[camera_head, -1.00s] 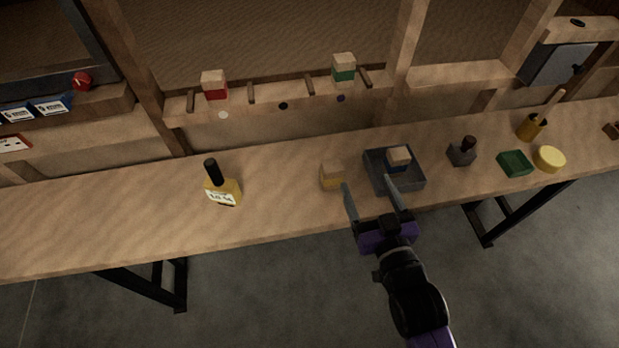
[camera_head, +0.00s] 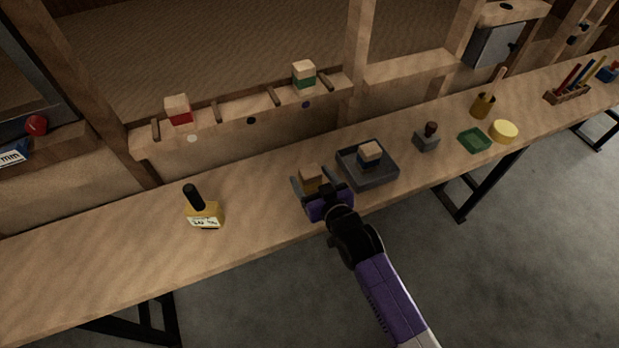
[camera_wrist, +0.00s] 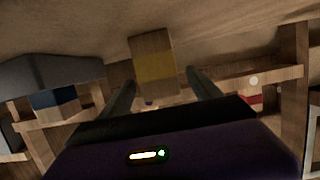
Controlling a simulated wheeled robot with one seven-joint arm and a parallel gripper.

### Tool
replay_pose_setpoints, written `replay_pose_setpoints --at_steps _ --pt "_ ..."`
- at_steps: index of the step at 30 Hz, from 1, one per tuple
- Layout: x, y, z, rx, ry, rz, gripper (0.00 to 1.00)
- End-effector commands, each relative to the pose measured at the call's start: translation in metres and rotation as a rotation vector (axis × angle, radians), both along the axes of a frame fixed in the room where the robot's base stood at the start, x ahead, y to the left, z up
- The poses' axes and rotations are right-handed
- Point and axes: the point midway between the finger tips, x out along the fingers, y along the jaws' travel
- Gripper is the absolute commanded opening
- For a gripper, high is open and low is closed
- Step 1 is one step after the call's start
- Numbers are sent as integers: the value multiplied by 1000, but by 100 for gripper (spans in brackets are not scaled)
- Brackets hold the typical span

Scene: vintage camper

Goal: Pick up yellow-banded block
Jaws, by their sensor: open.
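The yellow-banded block (camera_head: 311,177) stands on the wooden workbench, just left of the grey tray. Its top is pale wood. My gripper (camera_head: 315,180) is open, with one finger on each side of the block in the head view. In the wrist view the block (camera_wrist: 153,62) shows its yellow band between and beyond the two open fingers (camera_wrist: 160,88). The view does not show whether either finger touches it. The block's lower part is partly hidden by my gripper in the head view.
The grey tray (camera_head: 380,182) holds a blue-banded block (camera_head: 370,154) close to the right. A yellow bottle (camera_head: 205,213) stands left. Red-banded (camera_head: 179,109) and green-banded (camera_head: 304,74) blocks sit on the shelf behind. A stamp (camera_head: 427,138) and green dish (camera_head: 474,141) are farther right.

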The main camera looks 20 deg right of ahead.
Motion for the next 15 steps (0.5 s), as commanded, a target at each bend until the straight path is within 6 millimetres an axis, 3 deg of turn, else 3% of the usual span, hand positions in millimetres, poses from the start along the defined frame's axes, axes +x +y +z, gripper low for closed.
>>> replay_pose_setpoints --at_steps 4,12,15 --pt "13 1 -5 0 1 1 73" --pt "15 0 -5 0 0 0 73" --pt "14 0 -5 0 0 0 53"
